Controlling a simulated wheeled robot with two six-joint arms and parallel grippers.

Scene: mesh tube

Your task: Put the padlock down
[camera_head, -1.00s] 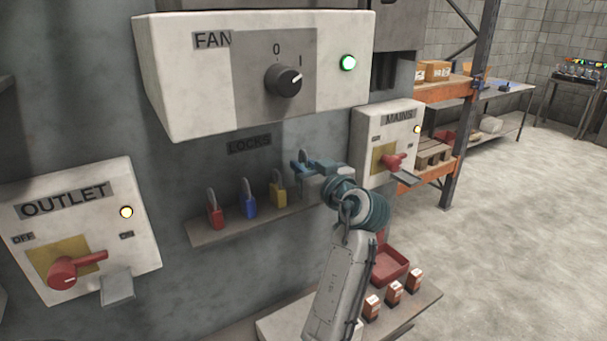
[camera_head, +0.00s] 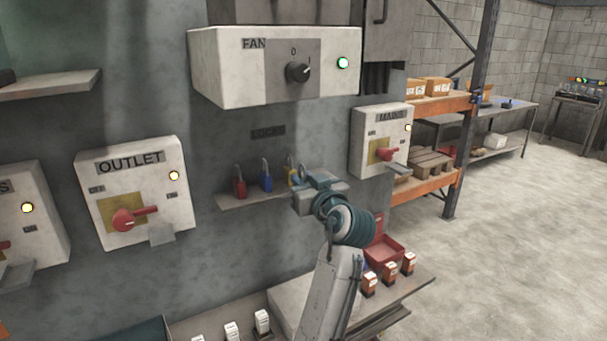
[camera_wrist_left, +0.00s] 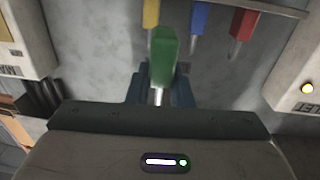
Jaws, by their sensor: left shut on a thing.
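My left gripper (camera_head: 312,180) is in front of the right part of the small LOCKS shelf (camera_head: 238,203) in the head view. In the left wrist view its jaws are shut on a green padlock (camera_wrist_left: 163,54), held out ahead of the fingers. In the head view I cannot make out the green padlock clearly. On the shelf a red padlock (camera_head: 239,188), a blue padlock (camera_head: 266,182) and a yellow padlock (camera_head: 293,175) stand in a row. The yellow one is nearest my gripper and partly covered by it. My right gripper is not in view.
The FAN box (camera_head: 225,80) hangs above the shelf. The OUTLET box (camera_head: 170,205) is to the left, and the MAINS box (camera_head: 362,140) is to the right. Below is a bench with a red bin (camera_head: 385,252) and several small boxes. Open floor (camera_head: 500,250) lies at right.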

